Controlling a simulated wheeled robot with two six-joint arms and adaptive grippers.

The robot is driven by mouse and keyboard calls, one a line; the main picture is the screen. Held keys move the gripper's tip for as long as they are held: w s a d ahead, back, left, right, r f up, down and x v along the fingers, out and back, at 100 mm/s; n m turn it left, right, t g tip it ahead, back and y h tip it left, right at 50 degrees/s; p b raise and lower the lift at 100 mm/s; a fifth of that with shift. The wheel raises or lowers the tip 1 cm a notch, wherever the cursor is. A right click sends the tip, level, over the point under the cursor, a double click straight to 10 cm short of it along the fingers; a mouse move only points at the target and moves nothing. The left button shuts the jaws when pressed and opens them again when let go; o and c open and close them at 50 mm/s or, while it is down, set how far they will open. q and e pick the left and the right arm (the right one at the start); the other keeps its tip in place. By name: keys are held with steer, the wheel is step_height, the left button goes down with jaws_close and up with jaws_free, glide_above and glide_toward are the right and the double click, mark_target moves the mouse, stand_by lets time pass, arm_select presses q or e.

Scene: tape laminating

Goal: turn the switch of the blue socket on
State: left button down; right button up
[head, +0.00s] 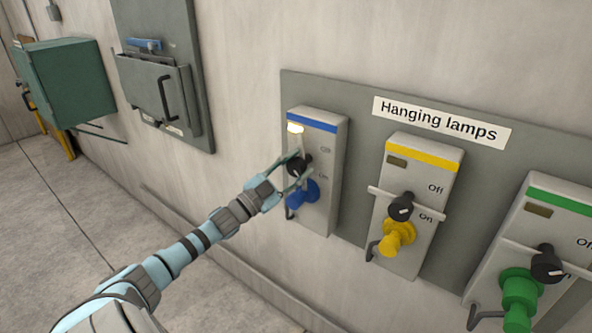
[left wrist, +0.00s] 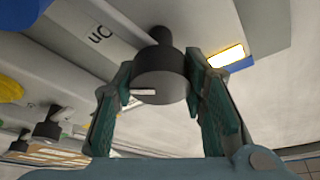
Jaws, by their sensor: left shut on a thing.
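The blue socket (head: 322,150) is a grey box with a blue stripe, a blue plug (head: 303,193) at its lower part, and a black rotary switch (head: 298,165). Its small indicator lamp (head: 295,128) glows pale yellow, and the glow also shows in the left wrist view (left wrist: 226,56). My left gripper (head: 290,172) is shut on the black switch knob. In the left wrist view the two fingers stand on either side of the knob (left wrist: 160,75), which has a white mark on its face. The fingers partly hide the knob in the head view. My right gripper is not in view.
Yellow (head: 432,170) and green (head: 555,222) sockets stand to the right on the same grey panel (head: 360,180), both with dark indicators and a bar across them. A "Hanging lamps" label (head: 441,122) sits above. A grey wall box (head: 160,90) and green cabinet (head: 68,82) are left.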

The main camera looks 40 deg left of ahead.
arm_select(q)
steer(key=shift+r+m+g+h, duration=0.1)
steer(key=shift+m+g+h, duration=0.2)
steer(key=shift+m, duration=0.6)
steer(key=c, duration=1.2)
jaws_free()
steer(key=shift+o, duration=1.2)
steer(key=shift+w, duration=0.1)
steer(key=v, duration=1.2)
steer(key=shift+a, duration=0.1)
